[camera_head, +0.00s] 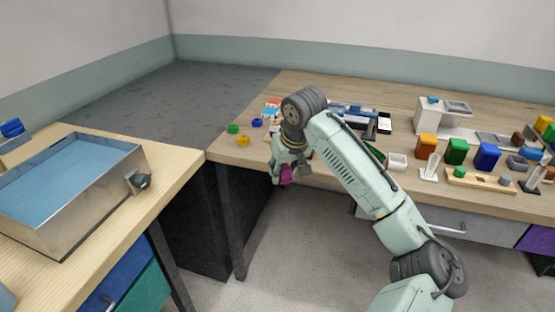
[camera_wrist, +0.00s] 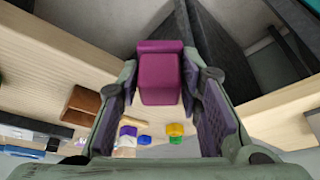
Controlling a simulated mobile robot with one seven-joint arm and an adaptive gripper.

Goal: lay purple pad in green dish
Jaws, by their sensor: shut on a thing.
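The purple pad (camera_head: 286,175) is a magenta-purple block in my gripper (camera_head: 284,170), held in front of the table's front edge near its left end. In the wrist view the pad (camera_wrist: 160,78) sits between the two fingertips, and my gripper (camera_wrist: 160,92) is shut on it. A dark green item (camera_head: 375,153) shows beside my arm on the table. It may be the green dish, but my arm hides part of it and I cannot tell its shape.
Small green (camera_head: 233,128) and blue (camera_head: 256,123) pieces lie at the wooden table's left end. A white open box (camera_head: 397,161) and upright orange (camera_head: 426,146), green (camera_head: 456,151) and blue (camera_head: 487,156) blocks stand to the right. A metal basin (camera_head: 75,205) stands on the left bench.

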